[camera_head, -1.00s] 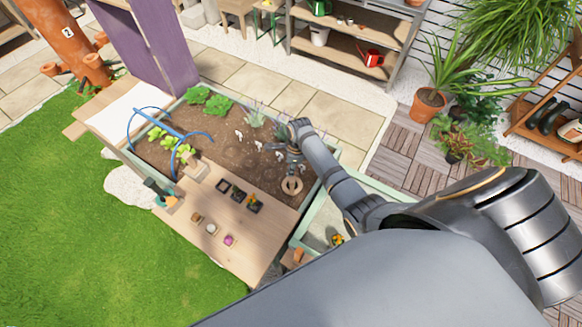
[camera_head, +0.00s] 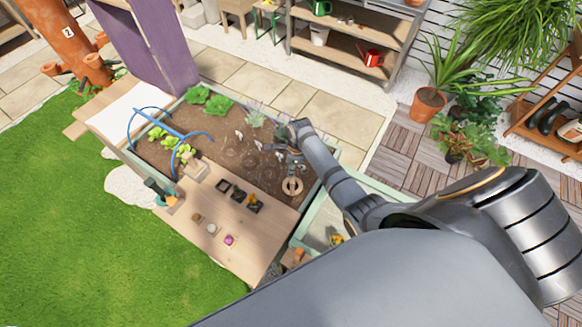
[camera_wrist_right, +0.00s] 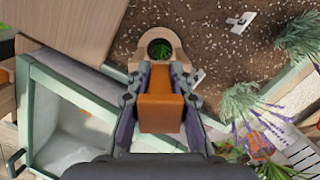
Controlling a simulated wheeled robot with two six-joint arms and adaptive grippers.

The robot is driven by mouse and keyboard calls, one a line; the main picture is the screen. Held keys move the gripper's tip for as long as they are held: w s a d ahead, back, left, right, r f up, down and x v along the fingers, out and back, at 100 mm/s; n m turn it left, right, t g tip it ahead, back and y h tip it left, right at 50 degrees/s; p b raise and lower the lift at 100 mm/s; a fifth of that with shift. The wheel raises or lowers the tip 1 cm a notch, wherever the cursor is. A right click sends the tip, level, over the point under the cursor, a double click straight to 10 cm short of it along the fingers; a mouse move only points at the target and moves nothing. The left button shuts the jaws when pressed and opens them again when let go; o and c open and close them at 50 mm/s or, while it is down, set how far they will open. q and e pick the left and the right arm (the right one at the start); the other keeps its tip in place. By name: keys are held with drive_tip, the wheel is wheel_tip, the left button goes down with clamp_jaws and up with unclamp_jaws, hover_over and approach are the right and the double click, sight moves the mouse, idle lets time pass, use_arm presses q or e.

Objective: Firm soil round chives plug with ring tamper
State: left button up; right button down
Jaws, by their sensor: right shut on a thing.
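My right gripper (camera_head: 293,160) is shut on the ring tamper (camera_head: 292,186) over the near right end of the soil bed (camera_head: 222,142). In the right wrist view the gripper (camera_wrist_right: 160,112) clamps the tamper's orange block-shaped handle (camera_wrist_right: 160,113). The tamper's pale wooden ring (camera_wrist_right: 137,48) lies beyond the fingertips. Green leaves of the chives plug (camera_wrist_right: 160,48) show inside the ring opening, with the ring around them. I cannot tell whether the ring touches the soil. My left gripper is not in view.
A wooden work board (camera_head: 225,240) with small pots lies along the bed's near side. White plant labels (camera_wrist_right: 240,22) and lavender plants (camera_wrist_right: 245,104) stand close to the tamper. A blue hooped frame (camera_head: 170,130) spans the bed's left part. A pale green-edged box (camera_wrist_right: 70,110) sits beside it.

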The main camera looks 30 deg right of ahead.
wheel_tip(320, 180, up, 3)
drive_tip(key=shift+w+f+p, duration=0.1)
drive_tip(key=shift+f+p, duration=0.05)
drive_tip(key=shift+p, duration=0.85)
drive_tip(key=shift+r, duration=3.6)
